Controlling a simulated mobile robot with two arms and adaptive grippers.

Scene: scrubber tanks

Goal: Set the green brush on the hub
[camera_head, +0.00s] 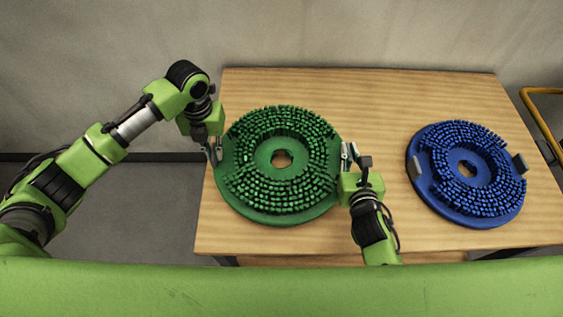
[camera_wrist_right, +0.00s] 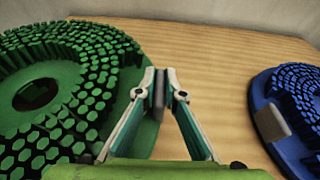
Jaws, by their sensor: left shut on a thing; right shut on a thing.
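The green brush (camera_head: 279,202) is a round disc with its bristles facing up and a hole in its middle. It is over the left part of the wooden table; I cannot tell if it touches the top. My left gripper (camera_head: 215,152) is shut on its left edge, where the grip tab is mostly hidden. My right gripper (camera_head: 348,156) is shut on a grey tab at its right edge. In the right wrist view, the fingers (camera_wrist_right: 159,92) close on that tab beside the green brush (camera_wrist_right: 140,135). No hub is in view.
A blue brush (camera_head: 467,172) with two grey side tabs lies bristles up on the right of the wooden table (camera_head: 390,90). Bare table lies between the two brushes. A yellow rail (camera_head: 540,125) stands at the right, and a grey wall is behind.

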